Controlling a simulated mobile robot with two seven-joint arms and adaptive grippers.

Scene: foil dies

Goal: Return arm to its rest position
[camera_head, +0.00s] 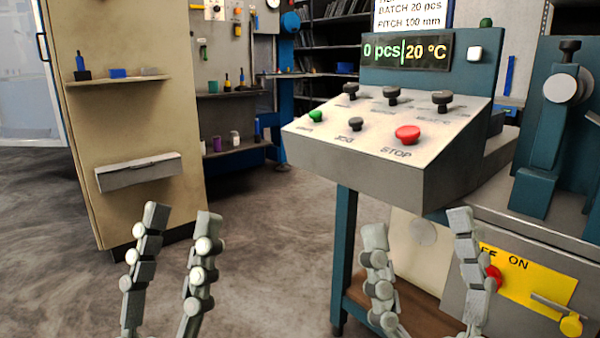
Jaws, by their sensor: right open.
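My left gripper (183,218) is in the lower left of the head view, pointing up, with its two fingers apart and nothing between them. My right gripper (417,222) is at the lower middle right, also pointing up, fingers apart and empty. Both appear in front of the machine and floor, touching nothing that I can see. The arms behind the fingers are out of view. The control panel (330,150) stands beyond the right gripper, with a red STOP button (408,134), a green button (316,116) and several black knobs. Its display (407,52) reads 0 pcs and 20 °C.
A yellow ON plate (535,285) with a red knob is close behind the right gripper's right finger. A teal press part (545,130) stands at the right. A beige cabinet (125,120) with shelves stands at the left. Open floor (265,240) lies between.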

